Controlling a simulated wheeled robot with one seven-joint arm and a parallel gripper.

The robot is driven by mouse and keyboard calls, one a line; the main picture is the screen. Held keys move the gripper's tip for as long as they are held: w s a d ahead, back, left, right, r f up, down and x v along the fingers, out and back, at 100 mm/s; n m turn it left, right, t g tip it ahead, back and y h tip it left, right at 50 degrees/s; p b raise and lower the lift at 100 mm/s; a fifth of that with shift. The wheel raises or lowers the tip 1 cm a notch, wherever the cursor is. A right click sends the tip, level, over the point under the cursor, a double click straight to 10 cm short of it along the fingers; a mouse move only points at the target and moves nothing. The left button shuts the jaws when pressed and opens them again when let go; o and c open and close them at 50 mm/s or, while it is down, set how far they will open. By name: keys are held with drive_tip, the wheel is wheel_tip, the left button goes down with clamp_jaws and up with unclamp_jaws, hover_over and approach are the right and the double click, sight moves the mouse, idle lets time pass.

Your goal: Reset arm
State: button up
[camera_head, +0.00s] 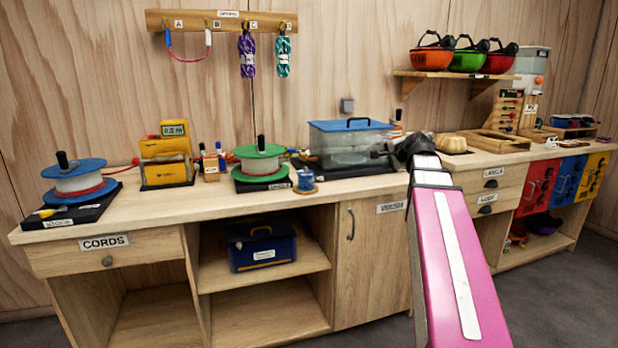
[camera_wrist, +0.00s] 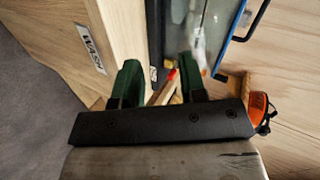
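My arm reaches forward over the workbench, its pink link filling the lower right of the head view. My gripper (camera_head: 381,153) is at the right end of the clear tank with a blue lid (camera_head: 349,126); I cannot tell whether they touch. In the wrist view my gripper (camera_wrist: 160,72) has two green fingers standing well apart, with nothing held between them. Small red and yellow items show beyond the gap. The tank's blue rim (camera_wrist: 231,36) lies to the right of the fingers.
The workbench (camera_head: 215,201) runs across the view. Cord spools (camera_head: 80,182) and a yellow device (camera_head: 165,153) stand left. A wooden tray (camera_head: 490,142) lies right of my arm. Helmets (camera_head: 432,55) sit on a wall shelf. A cord rack (camera_head: 222,22) hangs above.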

drive_tip(key=s+a+f+n+g, duration=0.2)
drive_tip(key=f, duration=0.6)
drive_tip(key=s+a+f+n+g, duration=0.1)
drive_tip(key=a+f+g, duration=0.1)
drive_tip(key=f, duration=0.5)
drive_tip(key=s+a+f+n+g+h, duration=0.1)
drive_tip(key=s+f+n+g, duration=0.1)
drive_tip(key=s+f, duration=0.4)
drive_tip(key=s+a+f+n+g+h, duration=0.1)
drive_tip(key=s+f+n+g+h, duration=0.1)
drive_tip(key=s+f, duration=0.5)
drive_tip(key=s+a+f+n+g+h, duration=0.1)
drive_tip(key=s+f+n, duration=0.4)
drive_tip(key=f, duration=1)
drive_tip(key=s+a+g, duration=0.1)
drive_tip(key=g, duration=0.1)
drive_tip(key=shift+s+f+g, duration=0.3)
drive_tip(key=shift+g, duration=0.1)
drive_tip(key=shift+a, duration=0.1)
